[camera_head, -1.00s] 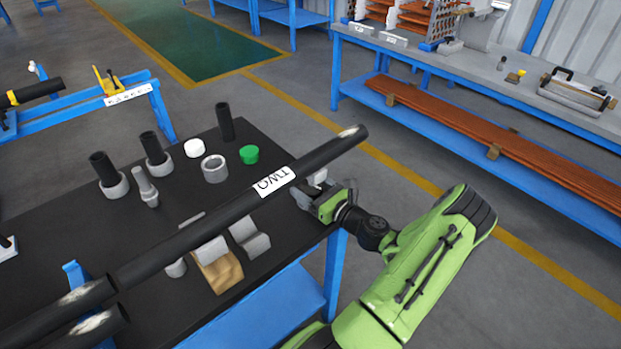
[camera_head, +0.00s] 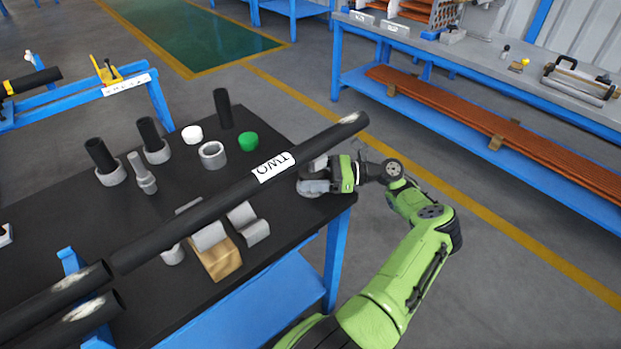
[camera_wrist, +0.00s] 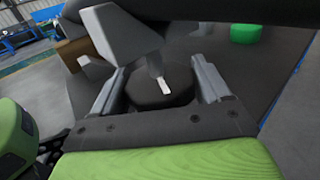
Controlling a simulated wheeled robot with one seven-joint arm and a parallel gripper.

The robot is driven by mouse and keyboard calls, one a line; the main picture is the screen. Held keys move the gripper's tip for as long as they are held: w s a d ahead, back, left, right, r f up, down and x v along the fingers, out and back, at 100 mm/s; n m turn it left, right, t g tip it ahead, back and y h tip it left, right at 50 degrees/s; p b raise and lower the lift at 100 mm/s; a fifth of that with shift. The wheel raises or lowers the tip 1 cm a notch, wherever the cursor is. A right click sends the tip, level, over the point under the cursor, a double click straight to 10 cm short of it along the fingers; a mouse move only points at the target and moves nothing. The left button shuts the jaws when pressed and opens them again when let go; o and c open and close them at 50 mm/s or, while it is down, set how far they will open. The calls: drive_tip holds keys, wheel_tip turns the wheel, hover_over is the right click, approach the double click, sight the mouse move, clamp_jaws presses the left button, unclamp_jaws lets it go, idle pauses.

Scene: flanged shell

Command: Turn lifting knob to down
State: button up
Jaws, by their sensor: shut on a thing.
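The lifting knob (camera_wrist: 152,98) is a dark round knob with a short white mark (camera_wrist: 165,88), seen in the wrist view. It sits between the two grey fingers of my gripper (camera_wrist: 158,86), which is shut on it. The white mark points toward my palm. A grey block with a stem (camera_wrist: 118,35) stands just beyond the knob. In the head view my gripper (camera_head: 318,180) is at the right edge of the black table, beside the long black pipe marked TWO (camera_head: 240,189). The knob cannot be made out there.
The pipe runs close beyond my gripper. Grey supports (camera_head: 250,222) and a tan block (camera_head: 220,258) lie under it. A green cap (camera_head: 248,141), a grey ring (camera_head: 212,155) and several dark tubes stand behind. The floor right of the table is clear.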

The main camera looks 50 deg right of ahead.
drive_tip(key=shift+n+g+y+b, duration=0.3)
drive_tip(key=shift+n+g+y, duration=0.2)
drive_tip(key=shift+n+y, duration=0.1)
drive_tip(key=o, duration=0.9)
drive_tip(key=shift+a, duration=0.1)
drive_tip(key=shift+o, duration=0.2)
drive_tip(key=shift+w, duration=0.1)
